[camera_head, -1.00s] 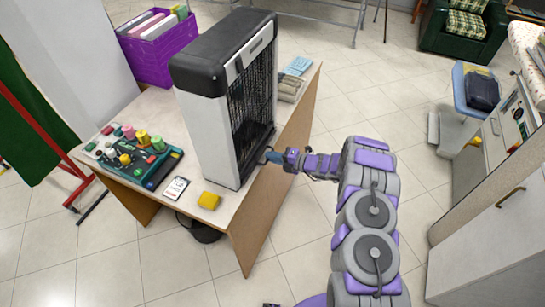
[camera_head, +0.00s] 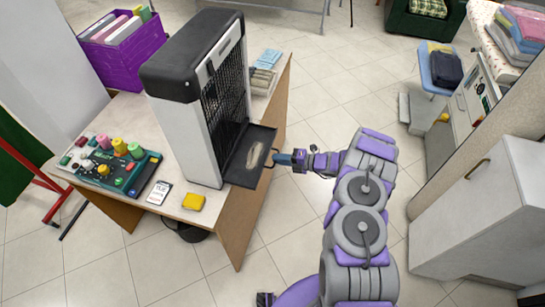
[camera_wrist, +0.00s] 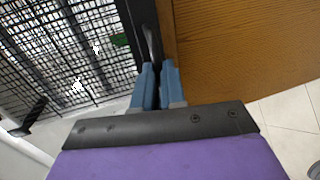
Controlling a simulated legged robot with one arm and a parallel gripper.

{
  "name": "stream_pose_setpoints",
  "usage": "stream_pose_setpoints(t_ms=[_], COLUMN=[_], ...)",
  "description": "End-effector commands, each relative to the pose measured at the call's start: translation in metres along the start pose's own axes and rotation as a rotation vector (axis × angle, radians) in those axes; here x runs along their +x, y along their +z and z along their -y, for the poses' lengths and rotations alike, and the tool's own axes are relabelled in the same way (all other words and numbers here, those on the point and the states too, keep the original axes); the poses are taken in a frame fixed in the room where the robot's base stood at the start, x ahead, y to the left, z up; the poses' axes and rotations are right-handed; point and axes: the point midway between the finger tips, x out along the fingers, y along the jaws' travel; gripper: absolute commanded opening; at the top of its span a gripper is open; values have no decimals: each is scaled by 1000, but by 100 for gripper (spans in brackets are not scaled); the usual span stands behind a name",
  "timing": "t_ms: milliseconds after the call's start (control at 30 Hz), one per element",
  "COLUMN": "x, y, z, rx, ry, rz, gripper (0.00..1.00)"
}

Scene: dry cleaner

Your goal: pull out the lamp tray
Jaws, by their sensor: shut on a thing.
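The lamp tray (camera_head: 240,172) is a dark flat tray at the foot of the black and white grilled unit (camera_head: 203,100) on the table. It sticks out of the unit's front toward the right, over the table edge, with a pale patch on its floor. My gripper (camera_head: 275,157) is at the tray's outer edge. In the wrist view, my gripper's blue fingers (camera_wrist: 158,75) are closed together on a thin dark handle (camera_wrist: 150,42). The fingertips partly hide the handle. The unit's grille (camera_wrist: 70,50) fills the left of the wrist view.
A grey cabinet (camera_head: 480,220) stands at the right. Open tiled floor lies between.

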Motion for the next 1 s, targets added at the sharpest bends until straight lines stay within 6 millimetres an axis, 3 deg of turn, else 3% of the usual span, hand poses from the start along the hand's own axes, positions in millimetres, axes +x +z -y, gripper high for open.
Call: stream_pose_setpoints(t_ms=[167, 200, 433, 767, 1000], x=[-6, -6, -1, -2, -44], y=[6, 6, 2, 0, 2], z=[-1, -1, -1, -1, -2], rx=[-3, -2, -2, -3, 0], ry=[4, 4, 0, -4, 3], rz=[15, 15, 7, 3, 5], gripper=[0, 14, 36, 36, 36])
